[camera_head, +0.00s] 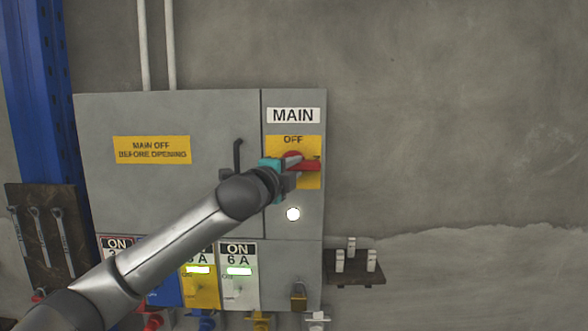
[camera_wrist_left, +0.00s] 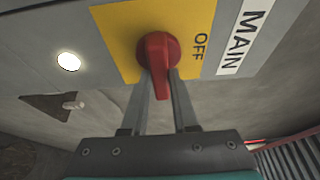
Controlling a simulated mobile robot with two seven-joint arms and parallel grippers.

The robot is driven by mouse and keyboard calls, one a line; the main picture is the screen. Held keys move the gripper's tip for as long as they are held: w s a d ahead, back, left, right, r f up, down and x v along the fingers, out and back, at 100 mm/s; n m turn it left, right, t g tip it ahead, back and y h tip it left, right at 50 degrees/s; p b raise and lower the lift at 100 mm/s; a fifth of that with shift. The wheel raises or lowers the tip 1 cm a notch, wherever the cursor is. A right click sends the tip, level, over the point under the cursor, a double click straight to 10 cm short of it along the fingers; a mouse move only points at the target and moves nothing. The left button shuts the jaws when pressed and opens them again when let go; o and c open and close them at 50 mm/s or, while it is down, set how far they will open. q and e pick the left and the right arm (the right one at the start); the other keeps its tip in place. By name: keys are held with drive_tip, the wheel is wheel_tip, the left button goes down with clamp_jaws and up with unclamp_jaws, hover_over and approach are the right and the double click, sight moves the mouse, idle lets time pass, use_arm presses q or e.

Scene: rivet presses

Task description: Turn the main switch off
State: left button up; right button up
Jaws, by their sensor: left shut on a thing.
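The main switch is a red rotary handle (camera_head: 311,165) on a yellow plate (camera_head: 313,147) marked OFF at its top, under the MAIN label (camera_head: 293,115). The handle points right, level, not up toward OFF. It also shows in the left wrist view as a red knob and lever (camera_wrist_left: 158,62) between the two fingers. My left gripper (camera_head: 293,164) is shut on the handle, its arm coming in from the lower left and hiding part of the plate. The right gripper is not in view.
A white lamp (camera_head: 293,214) glows below the switch. A black door handle (camera_head: 237,155) stands left of my gripper. Breakers with green windows (camera_head: 239,271) line the bottom, with a padlock (camera_head: 298,297) nearby. A small shelf (camera_head: 355,273) juts out at right; the wall above it is bare.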

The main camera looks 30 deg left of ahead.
use_arm(q)
clamp_jaws()
drive_tip(key=n+b, duration=0.1)
drive_tip(key=n+t+b, duration=0.1)
drive_tip(key=n+b, duration=0.1)
drive_tip(key=shift+f+y, duration=0.2)
drive_tip(key=shift+y, duration=0.1)
drive_tip(key=n+y+b, duration=0.1)
drive_tip(key=n+b, duration=0.1)
drive_tip(key=n, duration=0.1)
drive_tip(key=n+t+y+b, duration=0.1)
drive_tip(key=n+b, duration=0.2)
drive_tip(key=n+y+b, duration=0.1)
drive_tip(key=n, duration=0.2)
drive_tip(key=n+y+b, duration=0.1)
drive_tip(key=n, duration=0.2)
drive_tip(key=shift+r+t+y+b, duration=0.1)
drive_tip(key=shift+t+y+b, duration=0.2)
drive_tip(key=shift+y+b, duration=0.1)
drive_tip(key=n+y+b, duration=0.1)
drive_tip(key=n, duration=0.2)
drive_tip(key=n+g+y+b, duration=0.1)
drive_tip(key=n+y, duration=0.1)
drive_tip(key=n, duration=0.2)
drive_tip(key=shift+a+r, duration=0.1)
drive_tip(key=shift+r, duration=0.05)
drive_tip(key=shift+n+y, duration=0.3)
drive_tip(key=shift+n, duration=0.1)
